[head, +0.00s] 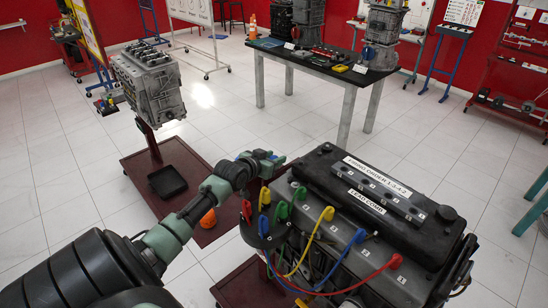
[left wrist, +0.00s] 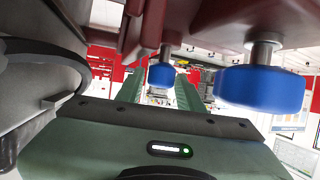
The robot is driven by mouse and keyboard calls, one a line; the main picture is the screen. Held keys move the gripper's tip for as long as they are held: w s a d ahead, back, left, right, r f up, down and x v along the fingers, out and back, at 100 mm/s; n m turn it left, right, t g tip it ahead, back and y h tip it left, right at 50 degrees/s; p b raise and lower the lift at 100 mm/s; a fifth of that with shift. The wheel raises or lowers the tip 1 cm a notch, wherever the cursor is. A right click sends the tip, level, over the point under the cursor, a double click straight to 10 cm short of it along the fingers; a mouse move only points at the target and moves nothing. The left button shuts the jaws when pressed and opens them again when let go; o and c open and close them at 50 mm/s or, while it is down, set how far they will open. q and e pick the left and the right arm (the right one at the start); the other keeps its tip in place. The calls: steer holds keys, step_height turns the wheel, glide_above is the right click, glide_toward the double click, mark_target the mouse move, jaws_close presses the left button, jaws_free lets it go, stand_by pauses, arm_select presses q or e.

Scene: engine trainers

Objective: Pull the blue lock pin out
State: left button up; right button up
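Two blue knobs on metal shafts hang under a dark red metal part in the left wrist view: a smaller one (left wrist: 160,76) near the middle and a larger, nearer one (left wrist: 262,90) at the right. I cannot tell which is the lock pin. My left gripper (head: 272,158) is beside the left end of the engine (head: 400,281) in the head view. In the left wrist view its two green fingers (left wrist: 159,93) stand apart, with the smaller knob in the gap between them as seen; contact cannot be told. My right gripper is not in view.
Yellow, green, blue and red leads (head: 326,214) rise close to my left gripper. Another engine on a red stand (head: 150,85) is at the left, with a black tray (head: 167,181) on its base. A black-topped table (head: 300,63) stands behind. White tiled floor lies between.

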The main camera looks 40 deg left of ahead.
arm_select(q)
jaws_close()
stand_by(1.4)
